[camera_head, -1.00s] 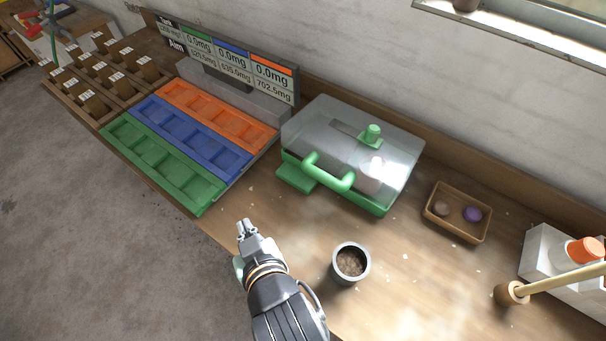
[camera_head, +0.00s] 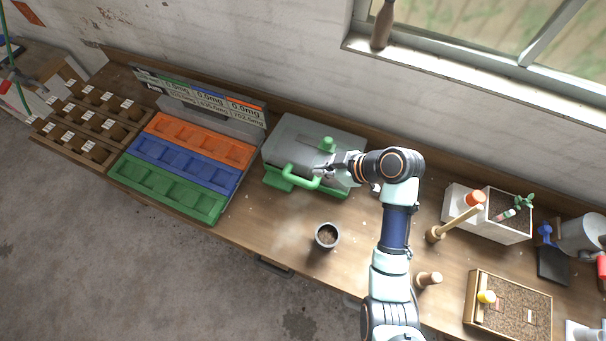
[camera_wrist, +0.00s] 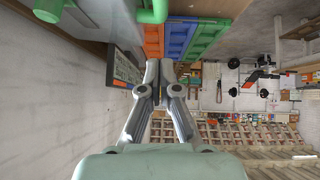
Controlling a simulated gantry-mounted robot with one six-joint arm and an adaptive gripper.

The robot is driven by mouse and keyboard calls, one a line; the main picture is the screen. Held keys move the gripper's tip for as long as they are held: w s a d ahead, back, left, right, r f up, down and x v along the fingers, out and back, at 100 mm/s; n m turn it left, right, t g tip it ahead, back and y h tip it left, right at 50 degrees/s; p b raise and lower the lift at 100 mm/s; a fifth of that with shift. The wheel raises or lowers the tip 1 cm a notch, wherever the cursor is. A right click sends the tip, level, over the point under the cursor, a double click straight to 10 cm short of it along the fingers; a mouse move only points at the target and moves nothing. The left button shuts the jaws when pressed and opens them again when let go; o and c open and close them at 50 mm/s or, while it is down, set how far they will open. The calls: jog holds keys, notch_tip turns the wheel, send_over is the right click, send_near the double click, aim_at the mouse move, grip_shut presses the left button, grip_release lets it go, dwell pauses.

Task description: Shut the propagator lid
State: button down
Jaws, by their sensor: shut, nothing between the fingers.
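The propagator has a green base (camera_head: 345,191) and a clear, greyish lid (camera_head: 290,140) with a green knob (camera_head: 327,144) on top. A green bar handle (camera_head: 300,179) is at its front. The lid lies over the base; I cannot tell whether it is fully seated. My gripper (camera_head: 321,171) is shut and empty, reaching from the right over the lid, close to the handle and knob. In the wrist view, the handle (camera_wrist: 152,13) and knob (camera_wrist: 48,8) show at the top, beyond the shut fingertips (camera_wrist: 160,68). Contact cannot be told.
A soil-filled pot (camera_head: 326,236) stands in front of the propagator. Green, blue and orange trays (camera_head: 170,185) and a display board (camera_head: 215,100) are on the left. A white planter box (camera_head: 500,225) and wooden-handled tool (camera_head: 455,222) are right of my arm. The wall is behind.

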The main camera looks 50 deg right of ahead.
send_over(295, 178)
jog(key=s, duration=0.3)
jog(key=f, duration=0.5)
jog(key=shift+d+f, duration=0.15)
jog(key=shift+d, duration=0.1)
jog(key=f, duration=0.4)
jog(key=shift+w+d+f, duration=0.15)
jog(key=shift+w+f, duration=0.05)
